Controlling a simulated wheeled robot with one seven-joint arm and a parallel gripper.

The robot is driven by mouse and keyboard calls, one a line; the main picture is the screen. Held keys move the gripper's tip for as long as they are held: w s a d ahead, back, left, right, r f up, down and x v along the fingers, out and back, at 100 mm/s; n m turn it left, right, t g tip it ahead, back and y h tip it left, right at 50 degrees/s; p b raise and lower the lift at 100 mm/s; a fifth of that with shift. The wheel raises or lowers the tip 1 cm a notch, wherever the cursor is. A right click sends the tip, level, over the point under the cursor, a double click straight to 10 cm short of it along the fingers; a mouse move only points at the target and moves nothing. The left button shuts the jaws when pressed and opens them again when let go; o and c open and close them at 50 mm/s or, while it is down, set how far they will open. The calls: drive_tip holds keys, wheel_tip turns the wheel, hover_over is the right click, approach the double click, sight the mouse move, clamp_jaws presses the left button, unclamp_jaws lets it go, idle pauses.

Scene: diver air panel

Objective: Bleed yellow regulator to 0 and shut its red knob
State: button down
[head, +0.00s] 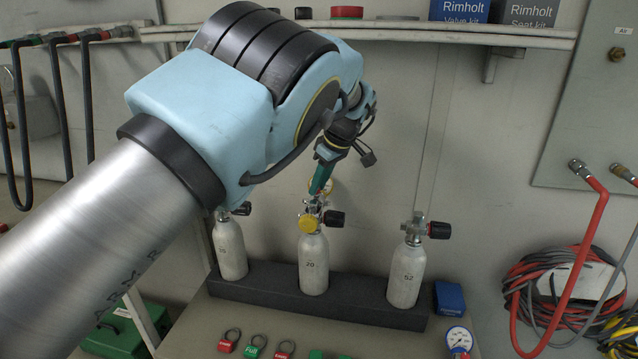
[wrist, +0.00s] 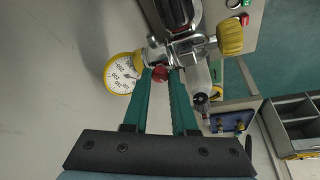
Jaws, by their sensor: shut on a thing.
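The yellow regulator (head: 309,223) sits on the valve of the middle cylinder (head: 314,265), which stands upright in a dark block. In the wrist view its yellow handwheel (wrist: 230,38) is at upper right, and its yellow-rimmed gauge (wrist: 122,73) is at left, its needle too small to read. The small red knob (wrist: 159,73) is between my green fingertips. My gripper (wrist: 161,76) is shut on this knob; its inner faces are partly hidden by the fingers. In the head view my gripper (head: 321,181) reaches down at the regulator, covering part of the gauge.
Two more cylinders stand in the dark block (head: 350,308), one on the left (head: 231,252) and one on the right (head: 406,275). Several red and green tags lie on the bench in front. A blue box (head: 449,298) and a loose gauge (head: 459,338) are at right. Hoses hang beyond.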

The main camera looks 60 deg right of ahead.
drive_tip(key=c, duration=0.7)
unclamp_jaws()
drive_tip(key=b+v, duration=0.2)
drive_tip(key=v, duration=0.5)
drive_tip(key=shift+r, duration=0.25)
drive_tip(key=shift+s, duration=0.15)
